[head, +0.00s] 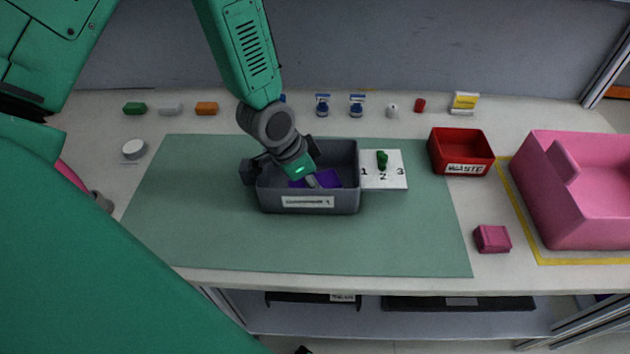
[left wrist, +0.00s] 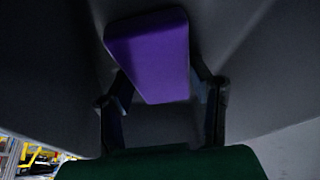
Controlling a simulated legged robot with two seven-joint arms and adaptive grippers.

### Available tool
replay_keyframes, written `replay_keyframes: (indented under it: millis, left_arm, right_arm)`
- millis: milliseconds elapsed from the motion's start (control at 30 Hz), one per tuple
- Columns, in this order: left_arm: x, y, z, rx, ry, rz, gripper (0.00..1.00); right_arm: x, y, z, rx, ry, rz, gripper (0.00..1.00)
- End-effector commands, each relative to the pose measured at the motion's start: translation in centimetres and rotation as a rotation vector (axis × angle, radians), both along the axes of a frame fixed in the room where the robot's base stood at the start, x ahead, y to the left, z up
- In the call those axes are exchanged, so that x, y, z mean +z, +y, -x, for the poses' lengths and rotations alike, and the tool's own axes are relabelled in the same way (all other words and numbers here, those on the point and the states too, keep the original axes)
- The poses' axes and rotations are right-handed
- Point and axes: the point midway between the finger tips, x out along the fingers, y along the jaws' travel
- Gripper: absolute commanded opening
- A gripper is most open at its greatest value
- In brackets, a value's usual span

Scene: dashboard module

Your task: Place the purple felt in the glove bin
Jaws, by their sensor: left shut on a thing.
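The purple felt (head: 316,180) is a purple block-like piece inside the grey bin (head: 309,203) with a white label, whose small writing I cannot read surely. In the left wrist view the purple felt (left wrist: 150,55) lies between the two dark fingers. My left gripper (head: 308,181) reaches down into the grey bin and is shut on the purple felt. The gripper hides part of the felt and the bin's left inside. I see no bin clearly marked as the glove bin. My right gripper is not in view.
The grey bin stands on a green mat (head: 230,245). A numbered white card (head: 398,182) with a green piece adjoins it on the right. A red waste bin (head: 460,150), a magenta block (head: 492,239) and a large pink container (head: 585,225) are farther right. Several small items line the back.

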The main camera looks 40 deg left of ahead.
Motion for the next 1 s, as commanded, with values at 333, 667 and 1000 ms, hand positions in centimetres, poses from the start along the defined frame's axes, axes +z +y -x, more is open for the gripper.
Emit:
replay_keyframes:
  millis: [333,667,1000]
  left_arm:
    - [-0.6,0.1,0.2,0.002,0.013,-0.008,0.68]
    - [2.7,0.7,1.1,0.004,0.005,-0.003,0.68]
    - [9.3,1.9,3.3,0.004,0.003,-0.007,0.68]
  right_arm:
    - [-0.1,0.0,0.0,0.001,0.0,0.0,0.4]
    - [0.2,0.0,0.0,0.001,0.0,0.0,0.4]
    - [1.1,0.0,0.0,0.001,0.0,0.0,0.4]
